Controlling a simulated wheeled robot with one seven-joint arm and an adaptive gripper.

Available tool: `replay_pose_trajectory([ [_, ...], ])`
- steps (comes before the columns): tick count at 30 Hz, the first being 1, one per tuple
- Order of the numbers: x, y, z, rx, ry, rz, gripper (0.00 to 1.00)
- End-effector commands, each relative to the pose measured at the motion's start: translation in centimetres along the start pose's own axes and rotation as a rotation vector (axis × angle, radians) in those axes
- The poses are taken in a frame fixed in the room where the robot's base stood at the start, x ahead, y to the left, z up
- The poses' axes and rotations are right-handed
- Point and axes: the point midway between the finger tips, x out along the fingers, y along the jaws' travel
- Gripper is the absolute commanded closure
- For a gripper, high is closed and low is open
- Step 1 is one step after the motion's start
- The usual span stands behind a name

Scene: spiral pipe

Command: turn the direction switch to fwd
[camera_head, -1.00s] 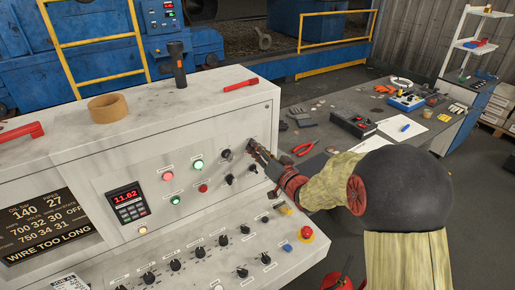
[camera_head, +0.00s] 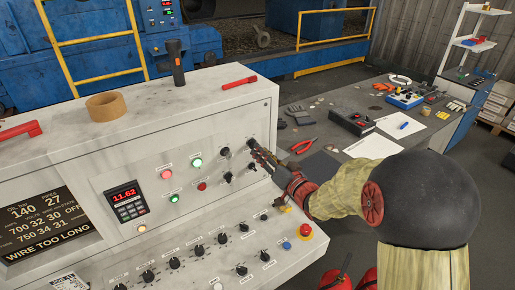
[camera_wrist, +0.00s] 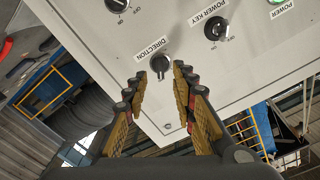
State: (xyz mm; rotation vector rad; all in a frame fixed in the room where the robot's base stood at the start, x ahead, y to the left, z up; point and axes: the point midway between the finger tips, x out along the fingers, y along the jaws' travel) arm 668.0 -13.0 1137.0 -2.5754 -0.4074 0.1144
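The direction switch (camera_wrist: 160,65) is a small dark rotary knob beside the printed word DIRECTION, near a corner of the pale panel in the wrist view. Its grip bar points roughly up and down in that picture; its position markings are too small to read. My gripper (camera_wrist: 160,72) is open, one finger on each side of the knob, with gaps visible between the fingertips and the knob. I cannot tell its exact depth from the panel. In the head view my gripper (camera_head: 253,146) is at the console's upper right and largely hides the switch.
The power key switch (camera_wrist: 216,28) sits close to the direction switch, and another on/off knob (camera_wrist: 118,4) is near the top edge. On the console (camera_head: 235,111), lit buttons and more knobs lie left and below. A cluttered workbench (camera_head: 325,105) stands to the right.

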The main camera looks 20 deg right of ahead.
Motion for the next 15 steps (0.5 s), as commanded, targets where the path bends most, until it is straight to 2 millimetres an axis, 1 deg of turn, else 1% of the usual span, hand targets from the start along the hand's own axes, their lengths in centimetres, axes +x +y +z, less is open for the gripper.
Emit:
replay_pose_trajectory([
  [1, -1.2, 0.1, -0.2, 0.0, 0.003, 0.003, 0.73],
  [6, -4.5, 0.0, -0.1, 0.0, 0.002, 0.002, 0.73],
  [10, -6.3, 0.1, -0.1, 0.0, 0.001, 0.002, 0.73],
  [15, -7.5, 0.0, 0.0, 0.001, 0.0, 0.0, 0.73],
])
